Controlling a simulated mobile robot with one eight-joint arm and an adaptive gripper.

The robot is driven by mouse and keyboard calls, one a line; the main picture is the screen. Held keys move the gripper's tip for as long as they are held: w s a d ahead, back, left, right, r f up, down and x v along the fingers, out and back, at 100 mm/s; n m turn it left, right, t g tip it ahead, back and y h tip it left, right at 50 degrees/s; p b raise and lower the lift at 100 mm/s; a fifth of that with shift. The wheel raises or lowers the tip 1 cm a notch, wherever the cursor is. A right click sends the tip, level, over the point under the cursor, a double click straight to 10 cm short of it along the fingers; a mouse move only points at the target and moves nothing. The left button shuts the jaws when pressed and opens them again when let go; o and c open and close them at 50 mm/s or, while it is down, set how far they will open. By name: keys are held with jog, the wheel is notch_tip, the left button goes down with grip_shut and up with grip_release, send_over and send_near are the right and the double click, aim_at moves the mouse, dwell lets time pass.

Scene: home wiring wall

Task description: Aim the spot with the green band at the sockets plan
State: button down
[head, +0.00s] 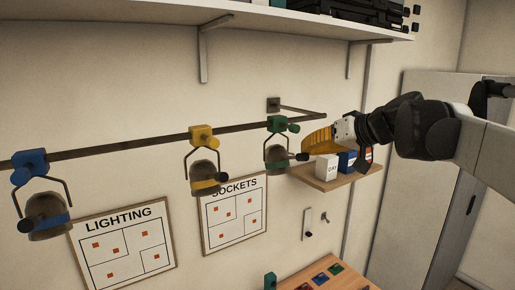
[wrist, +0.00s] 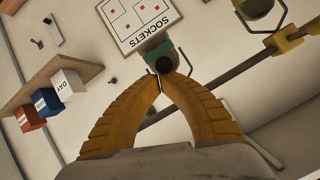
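The green-banded spot (head: 277,156) hangs in its stirrup from a green clamp (head: 277,124) at the right part of the rail. A dark round knob (head: 302,157) sticks out at its right. The sockets plan (head: 234,213) is on the wall below and left of this spot; it also shows upside down in the wrist view (wrist: 135,22). My gripper (head: 305,145) has yellow fingers and is just right of the spot, near the knob. In the wrist view its fingertips (wrist: 161,80) meet beside the knob (wrist: 165,64). I see nothing clearly held; whether they touch the spot is unclear.
A yellow spot (head: 204,178) and a blue spot (head: 46,215) hang farther left on the rail (head: 110,146). The lighting plan (head: 122,247) is on the wall at left. A small shelf (head: 335,178) with boxes lies below my gripper. A large shelf (head: 270,22) runs above.

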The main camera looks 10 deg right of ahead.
jog(key=shift+s+f+b, duration=0.1)
jog(key=shift+f+b, duration=0.2)
notch_tip(320, 180, down, 11)
jog(key=t+y+b, duration=0.2)
jog(key=t+b, duration=0.4)
jog(key=b, duration=0.9)
jog(key=shift+n+t+y, duration=0.3)
jog(key=shift+t+y, duration=0.1)
jog(key=shift+r, duration=0.1)
